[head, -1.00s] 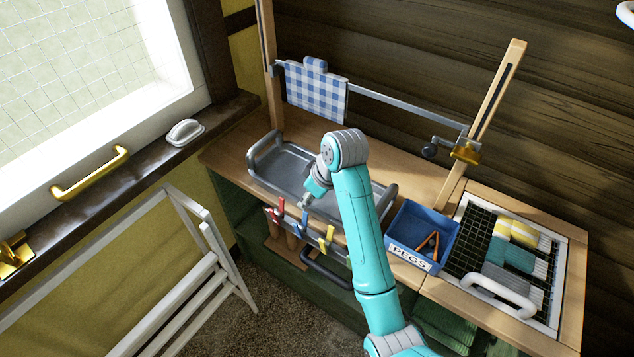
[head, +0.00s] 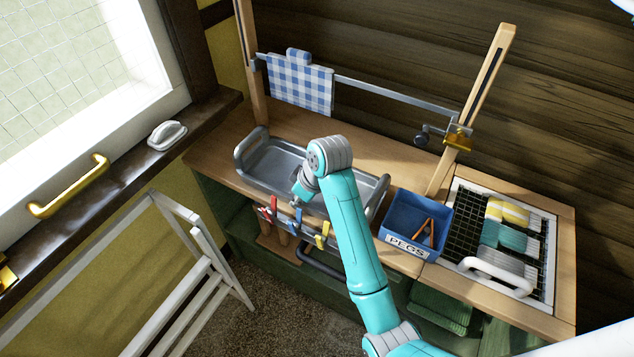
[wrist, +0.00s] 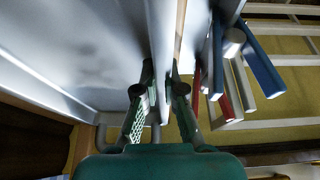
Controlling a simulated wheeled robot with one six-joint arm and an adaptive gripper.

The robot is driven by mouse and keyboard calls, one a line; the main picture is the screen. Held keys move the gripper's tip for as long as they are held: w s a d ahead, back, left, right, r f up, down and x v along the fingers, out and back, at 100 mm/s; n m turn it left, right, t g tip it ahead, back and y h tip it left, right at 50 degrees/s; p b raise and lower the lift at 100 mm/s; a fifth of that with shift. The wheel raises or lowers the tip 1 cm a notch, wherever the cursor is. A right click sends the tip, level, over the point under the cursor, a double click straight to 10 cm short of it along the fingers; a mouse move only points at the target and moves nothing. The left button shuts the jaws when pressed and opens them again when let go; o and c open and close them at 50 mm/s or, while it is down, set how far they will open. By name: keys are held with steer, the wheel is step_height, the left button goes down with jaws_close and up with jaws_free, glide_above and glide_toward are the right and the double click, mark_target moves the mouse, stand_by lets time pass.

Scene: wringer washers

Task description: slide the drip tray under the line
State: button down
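The drip tray (head: 266,166) is a grey metal tray with a raised handle at each end. It lies on the wooden counter, in front of the line (head: 390,93), a metal bar running between two wooden posts. A blue checked cloth (head: 300,84) hangs on the line's left part. My gripper (head: 297,199) is at the tray's front rim, partly hidden by my arm in the head view. In the wrist view, the green fingers of my gripper (wrist: 163,75) are close together, one each side of the rim, with the tray's grey surface (wrist: 75,50) on the left.
Red, blue and yellow pegs (head: 322,234) hang along the counter front near my gripper. A blue PEGS box (head: 398,228) stands just right of the tray. A rack (head: 462,222) with folded cloths is farther right. Bare counter (head: 365,137) lies behind the tray.

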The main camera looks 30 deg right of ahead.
stand_by(0.5)
steer(key=shift+w+d, duration=1.35)
steer(key=shift+d, duration=0.65)
steer(key=shift+w+d, duration=1.3)
steer(key=shift+d, duration=0.75)
steer(key=shift+w+d, duration=1.35)
steer(key=shift+d, duration=0.65)
steer(key=c, duration=1.2)
jaws_free()
steer(key=shift+r, duration=3)
